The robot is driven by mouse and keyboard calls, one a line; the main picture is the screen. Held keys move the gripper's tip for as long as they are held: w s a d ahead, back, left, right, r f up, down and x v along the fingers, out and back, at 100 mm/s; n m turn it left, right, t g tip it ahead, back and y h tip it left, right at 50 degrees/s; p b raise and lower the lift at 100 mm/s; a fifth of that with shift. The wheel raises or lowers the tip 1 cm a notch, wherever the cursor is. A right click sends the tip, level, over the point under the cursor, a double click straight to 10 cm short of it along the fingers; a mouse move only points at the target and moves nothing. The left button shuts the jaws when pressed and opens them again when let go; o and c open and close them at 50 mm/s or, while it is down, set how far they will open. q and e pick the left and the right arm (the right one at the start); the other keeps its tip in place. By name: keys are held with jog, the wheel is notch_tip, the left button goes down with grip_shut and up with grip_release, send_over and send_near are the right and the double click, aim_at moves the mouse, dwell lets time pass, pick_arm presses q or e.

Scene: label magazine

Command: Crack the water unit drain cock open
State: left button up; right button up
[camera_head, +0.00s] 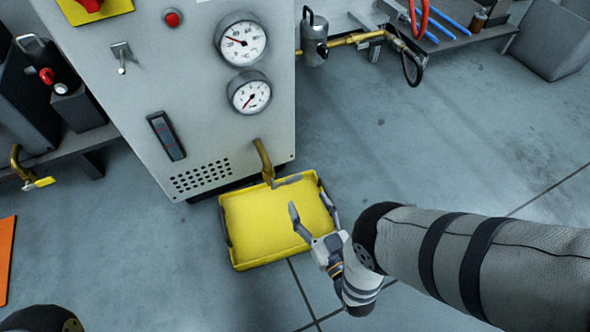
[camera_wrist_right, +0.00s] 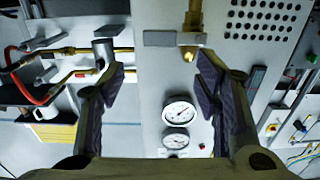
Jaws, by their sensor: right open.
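The drain cock (camera_head: 263,160) is a brass pipe low on the front of the grey water unit (camera_head: 205,95), above a yellow tray. Its grey lever (camera_head: 287,181) sticks out sideways to the right. In the right wrist view, the brass cock (camera_wrist_right: 193,18) and its flat grey lever (camera_wrist_right: 172,39) lie ahead at the top, beyond the fingertips. My right gripper (camera_head: 312,207) is open and empty over the tray's right side, a little short of the lever and apart from it. My left gripper is not in view.
The yellow tray (camera_head: 265,257) stands on the floor below the cock. Two gauges (camera_head: 241,42), a red button (camera_head: 172,18) and a toggle switch (camera_head: 121,56) sit on the panel. A bench with brass piping (camera_head: 345,40) is at the back right. The floor at right is clear.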

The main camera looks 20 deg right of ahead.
aim_at(294, 176)
jog(key=w+b, duration=0.3)
jog(key=w, duration=0.6)
jog(key=shift+w+a, duration=0.15)
jog(key=shift+w, duration=0.15)
jog(key=shift+c, duration=0.4)
grip_shut()
